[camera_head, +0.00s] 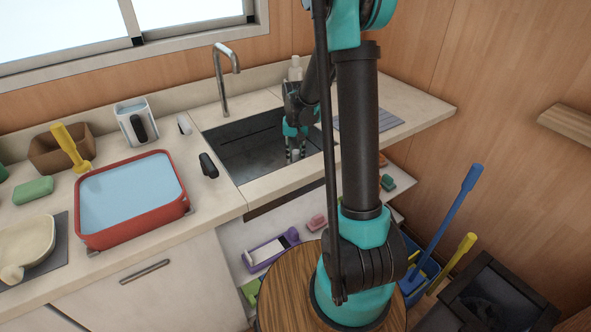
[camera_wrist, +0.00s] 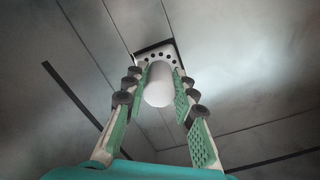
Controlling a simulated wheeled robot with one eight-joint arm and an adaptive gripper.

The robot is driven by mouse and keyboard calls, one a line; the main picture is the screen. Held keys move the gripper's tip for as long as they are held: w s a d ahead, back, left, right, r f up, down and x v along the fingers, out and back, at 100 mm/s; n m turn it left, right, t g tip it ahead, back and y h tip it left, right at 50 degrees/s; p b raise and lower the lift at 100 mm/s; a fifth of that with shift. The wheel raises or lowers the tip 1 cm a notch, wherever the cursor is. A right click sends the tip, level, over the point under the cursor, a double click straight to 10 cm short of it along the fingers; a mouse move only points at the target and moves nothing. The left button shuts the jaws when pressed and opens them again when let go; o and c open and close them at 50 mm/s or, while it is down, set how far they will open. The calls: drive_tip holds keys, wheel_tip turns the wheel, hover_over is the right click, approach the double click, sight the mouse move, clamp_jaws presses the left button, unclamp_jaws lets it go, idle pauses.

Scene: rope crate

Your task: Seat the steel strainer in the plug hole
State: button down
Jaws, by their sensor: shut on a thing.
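My gripper (camera_wrist: 160,82) reaches down into the dark sink basin (camera_head: 236,150). Its two fingers are shut on the pale round knob of the steel strainer (camera_wrist: 158,88). Beyond the knob, the strainer's perforated plate shows between the fingertips, against the basin floor. A dark edge lies along the plate's far side in the wrist view; this looks like part of the plug hole (camera_wrist: 151,46). The fingers and knob hide most of the hole, and I cannot tell whether the plate is in it or above it. In the head view my gripper (camera_head: 295,150) is at the basin's right part.
A tall faucet (camera_head: 222,80) stands behind the basin. A red tub of water (camera_head: 135,235) and a black-handled item (camera_head: 208,165) sit on the counter to the left. A grey ribbed mat (camera_head: 385,122) lies to the right. The basin's walls surround my gripper.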

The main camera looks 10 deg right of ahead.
sight(295, 152)
drive_tip(key=shift+f, duration=0.45)
idle(0.5)
drive_tip(key=c, duration=1.2)
unclamp_jaws()
drive_tip(key=shift+o, duration=0.2)
wheel_tip(295, 152, up, 12)
